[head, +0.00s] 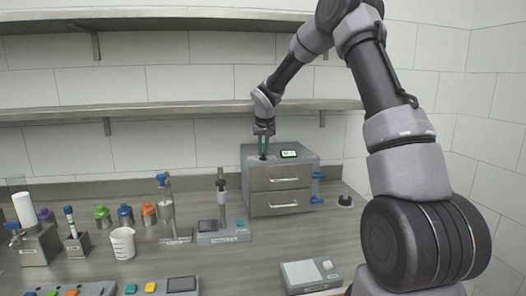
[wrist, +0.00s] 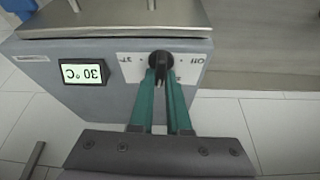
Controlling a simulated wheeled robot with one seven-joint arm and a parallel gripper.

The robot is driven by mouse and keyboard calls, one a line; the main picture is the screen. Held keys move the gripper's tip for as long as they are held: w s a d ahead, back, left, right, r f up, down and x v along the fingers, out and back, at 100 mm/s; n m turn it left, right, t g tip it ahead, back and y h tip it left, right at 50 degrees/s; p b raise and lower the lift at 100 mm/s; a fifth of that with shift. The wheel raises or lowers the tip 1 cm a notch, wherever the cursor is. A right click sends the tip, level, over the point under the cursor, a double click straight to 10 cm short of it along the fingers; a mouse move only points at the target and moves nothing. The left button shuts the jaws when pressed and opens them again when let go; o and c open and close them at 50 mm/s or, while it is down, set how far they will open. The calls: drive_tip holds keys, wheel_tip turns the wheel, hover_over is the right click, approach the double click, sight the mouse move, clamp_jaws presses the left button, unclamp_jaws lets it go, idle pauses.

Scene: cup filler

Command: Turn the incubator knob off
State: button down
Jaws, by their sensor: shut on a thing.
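The incubator (head: 297,155) is a grey box with two metal drawer fronts, standing on the counter against the back wall. In the wrist view, which is upside down, its grey panel (wrist: 100,105) carries a lit display (wrist: 83,74) reading 30 °C. Beside it is a black knob (wrist: 160,60) on a white dial plate (wrist: 192,66) marked OFF on the right and 37 on the left. My gripper (wrist: 163,82) has its green fingers closed on the knob. In the head view my gripper (head: 264,150) reaches down onto the incubator's top left; the fingers partly hide the knob.
A metal shelf (head: 200,106) runs above the incubator, behind my arm. A device with a column (head: 222,228) stands left of the incubator, and a scale (head: 310,275) lies in front. A beaker (head: 123,243) and coloured bottles (head: 125,215) stand further left.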

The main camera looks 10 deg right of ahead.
drive_tip(key=n+y, duration=0.2)
drive_tip(key=n, duration=0.3)
drive_tip(key=shift+d+n, duration=0.1)
drive_tip(key=shift+n, duration=0.2)
drive_tip(key=n+g+y, duration=0.1)
drive_tip(key=n, duration=0.3)
drive_tip(key=shift+y, duration=0.4)
drive_tip(key=n+g, duration=0.1)
drive_tip(key=n, duration=0.4)
drive_tip(key=shift+w+g+y, duration=0.1)
drive_tip(key=shift+g+y, duration=0.3)
drive_tip(key=n+g, duration=0.1)
drive_tip(key=n, duration=0.3)
drive_tip(key=shift+g, duration=0.3)
drive_tip(key=shift+n, duration=0.3)
drive_tip(key=c, duration=0.9)
unclamp_jaws()
